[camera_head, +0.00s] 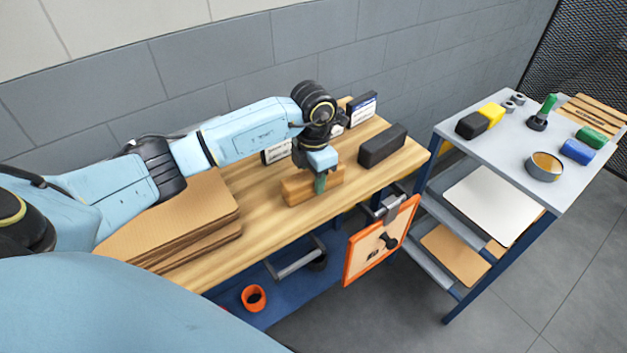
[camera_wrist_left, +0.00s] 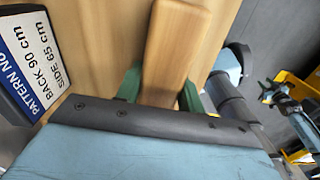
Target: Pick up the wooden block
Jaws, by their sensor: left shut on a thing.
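The wooden block (camera_head: 299,190) lies on the wooden workbench (camera_head: 262,235) in the head view, near its middle. In the left wrist view the block (camera_wrist_left: 172,45) runs up from between the green fingers. My left gripper (camera_head: 320,184) points down over the block, and its fingers (camera_wrist_left: 160,98) are shut on the block's sides. I cannot tell whether the block is clear of the bench top. The part of the block under the gripper palm is hidden.
A black block (camera_head: 382,146) lies right of the wooden block. Stacked brown boards (camera_head: 185,215) lie left. Label signs (camera_head: 362,110) stand at the bench's back. An orange-framed board (camera_head: 380,240) hangs at the front. A grey cart (camera_head: 510,150) with several items stands right.

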